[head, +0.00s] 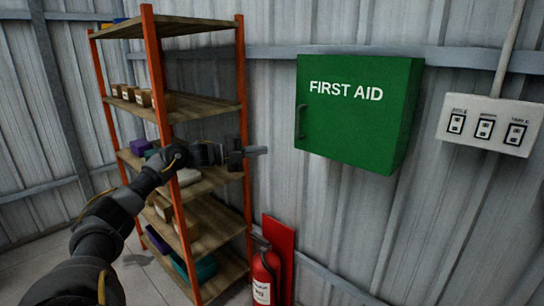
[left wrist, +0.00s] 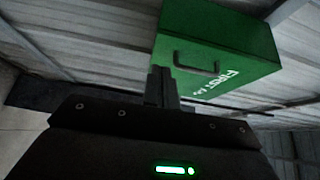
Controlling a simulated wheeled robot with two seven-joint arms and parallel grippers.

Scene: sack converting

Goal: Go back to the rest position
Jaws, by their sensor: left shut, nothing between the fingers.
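My left gripper (head: 257,151) is held out in front of the shelf rack, its tip pointing right toward the wall. It is shut and empty, and sits left of and a little below the green first aid cabinet (head: 359,112). The cabinet hangs on the wall with its door closed and a handle on the door's left side. In the left wrist view, the shut fingers (left wrist: 162,86) show in front of the cabinet (left wrist: 240,45), near its dark handle; I cannot tell the gap exactly. My right gripper is not in view.
An orange-post shelf rack (head: 160,85) with wooden shelves, boxes and bins stands behind my left arm. A red fire extinguisher (head: 265,275) stands by the wall below the cabinet. A switch panel (head: 490,125) is on the wall at right. Floor (head: 140,280) shows at lower left.

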